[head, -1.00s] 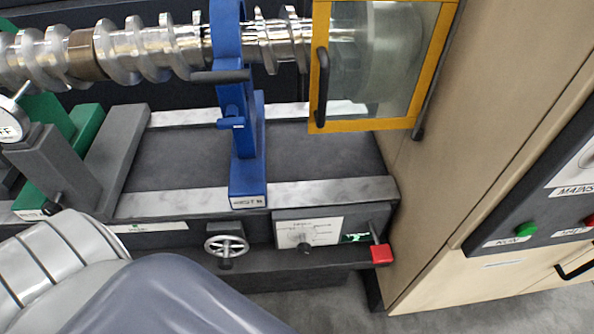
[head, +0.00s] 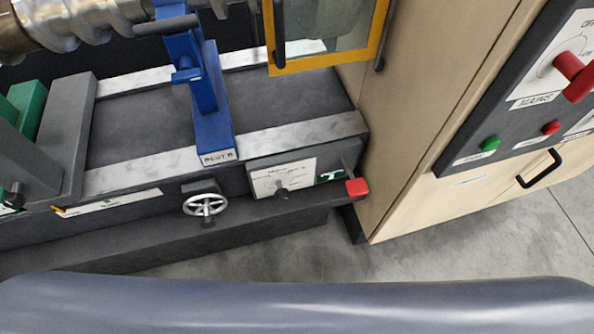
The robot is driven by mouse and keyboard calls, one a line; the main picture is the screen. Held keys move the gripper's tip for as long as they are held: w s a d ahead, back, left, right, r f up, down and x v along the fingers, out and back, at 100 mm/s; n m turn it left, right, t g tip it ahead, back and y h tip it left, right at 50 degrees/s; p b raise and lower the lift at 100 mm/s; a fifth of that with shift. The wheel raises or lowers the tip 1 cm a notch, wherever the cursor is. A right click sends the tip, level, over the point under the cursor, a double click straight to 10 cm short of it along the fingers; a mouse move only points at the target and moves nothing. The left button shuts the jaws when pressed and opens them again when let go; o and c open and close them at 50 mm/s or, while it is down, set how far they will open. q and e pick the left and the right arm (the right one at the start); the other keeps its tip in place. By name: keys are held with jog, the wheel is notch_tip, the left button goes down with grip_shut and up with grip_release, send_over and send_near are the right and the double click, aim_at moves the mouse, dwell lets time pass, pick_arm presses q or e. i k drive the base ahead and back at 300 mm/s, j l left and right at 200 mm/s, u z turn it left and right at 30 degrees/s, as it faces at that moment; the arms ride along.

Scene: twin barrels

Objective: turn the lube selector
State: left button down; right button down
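A white plate (head: 267,182) with a small dark knob (head: 282,192) is on the front face of the machine bed in the head view. It looks like the lube selector, but its lettering is too small to read. The knob's exact pointer position cannot be told. A small green lit window (head: 330,176) and a lever with a red end (head: 357,187) are just right of the plate. Neither of my grippers is in view, and nothing touches the knob.
A silver handwheel (head: 204,205) sticks out left of the plate. A blue rest (head: 205,100) stands on the bed. A beige cabinet (head: 430,110) with a red mains switch (head: 572,75) rises at right. Grey floor (head: 420,250) is clear in front of it.

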aim_at(281, 193)
jog(key=k+l, duration=0.9)
jog(key=k, duration=0.05)
